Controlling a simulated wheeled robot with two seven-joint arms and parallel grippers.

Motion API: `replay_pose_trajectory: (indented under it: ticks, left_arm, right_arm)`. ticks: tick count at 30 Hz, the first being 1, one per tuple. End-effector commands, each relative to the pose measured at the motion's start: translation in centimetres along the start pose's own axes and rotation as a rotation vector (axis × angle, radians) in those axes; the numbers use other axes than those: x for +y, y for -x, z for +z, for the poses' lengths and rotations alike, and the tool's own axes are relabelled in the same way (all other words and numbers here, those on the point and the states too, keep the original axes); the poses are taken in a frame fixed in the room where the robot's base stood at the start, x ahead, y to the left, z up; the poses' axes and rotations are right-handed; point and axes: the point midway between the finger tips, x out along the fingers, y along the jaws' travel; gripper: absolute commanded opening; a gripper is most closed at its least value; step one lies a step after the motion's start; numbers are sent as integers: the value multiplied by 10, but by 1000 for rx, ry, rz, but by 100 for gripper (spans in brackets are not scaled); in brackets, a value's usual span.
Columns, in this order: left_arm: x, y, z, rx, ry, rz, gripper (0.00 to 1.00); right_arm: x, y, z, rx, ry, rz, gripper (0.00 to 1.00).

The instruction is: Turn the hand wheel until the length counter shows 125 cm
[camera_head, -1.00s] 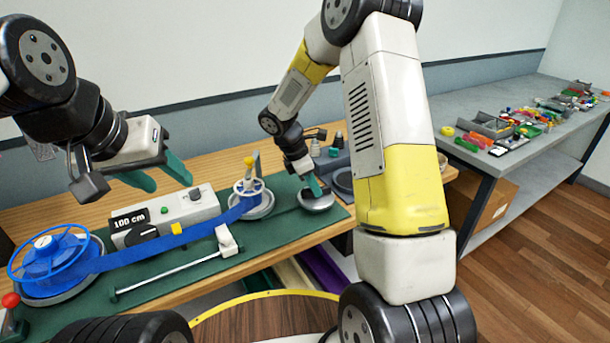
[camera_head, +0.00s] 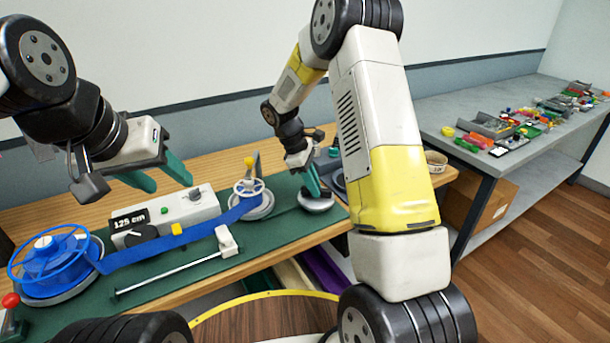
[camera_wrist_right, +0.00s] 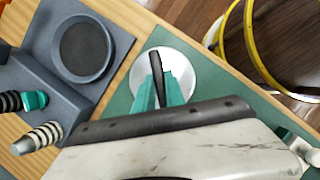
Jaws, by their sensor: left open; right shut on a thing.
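The length counter (camera_head: 129,220) on the pale box reads 125 cm. The hand wheel (camera_head: 316,203) is a pale disc at the right end of the green mat; it also shows in the right wrist view (camera_wrist_right: 185,62), with a dark bar across it. My right gripper (camera_head: 314,190) is over the hand wheel, its green fingers (camera_wrist_right: 160,92) shut on the dark bar. A blue strap (camera_head: 165,243) runs from the large blue reel (camera_head: 50,258) to the small reel (camera_head: 248,190). My left gripper (camera_head: 172,178) is open and empty above the counter box.
A white slider on a rod (camera_head: 180,272) lies in front of the strap. A red-knobbed lever (camera_head: 10,301) stands at the left edge. A grey tray with a round recess (camera_wrist_right: 84,48) is beside the wheel. A side table (camera_head: 470,165) holds many small parts.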

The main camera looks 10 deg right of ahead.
Motion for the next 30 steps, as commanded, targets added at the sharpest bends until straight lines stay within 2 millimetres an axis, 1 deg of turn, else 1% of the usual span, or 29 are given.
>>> replay_pose_trajectory:
  ticks: [1, 3, 4, 14, 17, 24, 27, 30]
  left_arm:
    - [0, 0, 0, 0, 0, 0, 49]
    - [0, 0, 0, 0, 0, 0, 49]
    - [0, 0, 0, 0, 0, 0, 49]
    - [0, 0, 0, 0, 0, 0, 49]
    - [0, 0, 0, 0, 0, 0, 49]
    - [0, 0, 0, 0, 0, 0, 49]
    - [0, 0, 0, 0, 0, 0, 49]
    - [0, 0, 0, 0, 0, 0, 49]
  right_arm:
    - [0, 0, 0, 0, 0, 2, 18]
    - [0, 0, 0, 1, 1, 2, 32]
    - [0, 0, 0, 1, 1, 2, 36]
    - [0, 2, 0, 1, 2, 2, 36]
    - [1, 12, 0, 2, 1, 4, 36]
    - [1, 53, -1, 3, 2, 5, 36]
    - [1, 66, 0, 1, 1, 3, 36]
    - [0, 74, 0, 1, 1, 2, 36]
